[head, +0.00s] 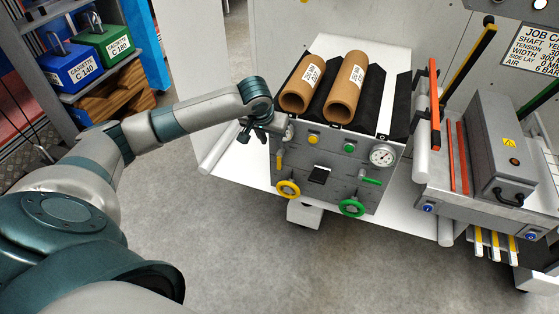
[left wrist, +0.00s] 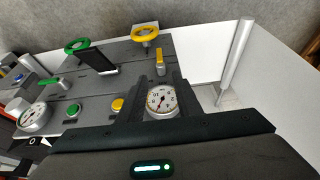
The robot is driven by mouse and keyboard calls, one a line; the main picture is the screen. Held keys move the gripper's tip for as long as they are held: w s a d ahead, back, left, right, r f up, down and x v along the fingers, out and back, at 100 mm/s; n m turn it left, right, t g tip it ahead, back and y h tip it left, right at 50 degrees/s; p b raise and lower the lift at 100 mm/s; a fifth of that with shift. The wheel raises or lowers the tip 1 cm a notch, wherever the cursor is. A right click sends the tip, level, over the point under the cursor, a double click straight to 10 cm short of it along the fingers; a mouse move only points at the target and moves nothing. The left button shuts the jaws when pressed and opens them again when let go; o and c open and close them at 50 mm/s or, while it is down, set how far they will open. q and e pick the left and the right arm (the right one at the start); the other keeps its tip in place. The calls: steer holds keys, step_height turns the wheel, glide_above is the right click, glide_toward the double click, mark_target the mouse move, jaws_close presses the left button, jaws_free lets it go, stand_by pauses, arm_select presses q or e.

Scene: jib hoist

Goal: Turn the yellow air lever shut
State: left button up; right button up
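The yellow air lever (head: 280,160) is a small yellow bar on the left side of the grey control panel (head: 325,175). It lies along the panel's up-down direction. In the left wrist view the lever (left wrist: 160,62) stands just beyond my fingertips. My left gripper (head: 266,131) is at the panel's upper left corner, above the lever. In the left wrist view its two dark fingers (left wrist: 158,88) are apart, with a dial gauge (left wrist: 161,101) seen between them. Nothing is held, and the gripper looks apart from the lever. My right gripper is out of view.
The panel also carries a yellow handwheel (head: 288,189), a green handwheel (head: 352,207), a green lever (head: 371,181), a yellow button (head: 313,139), a green button (head: 349,147) and a right-hand gauge (head: 382,154). Two brown cores (head: 345,90) lie behind it. The floor in front is clear.

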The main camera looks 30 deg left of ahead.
mark_target(279, 159)
arm_select(q)
steer(key=shift+f, duration=0.1)
steer(key=p+x, duration=0.1)
steer(key=x, duration=1.4)
steer(key=shift+w+f, duration=0.25)
steer(key=shift+f, duration=0.05)
steer(key=shift+x, duration=0.75)
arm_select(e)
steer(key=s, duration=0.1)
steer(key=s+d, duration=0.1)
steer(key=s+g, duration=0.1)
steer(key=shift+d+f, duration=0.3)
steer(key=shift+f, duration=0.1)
arm_select(q)
steer(key=shift+c, duration=0.3)
jaws_close()
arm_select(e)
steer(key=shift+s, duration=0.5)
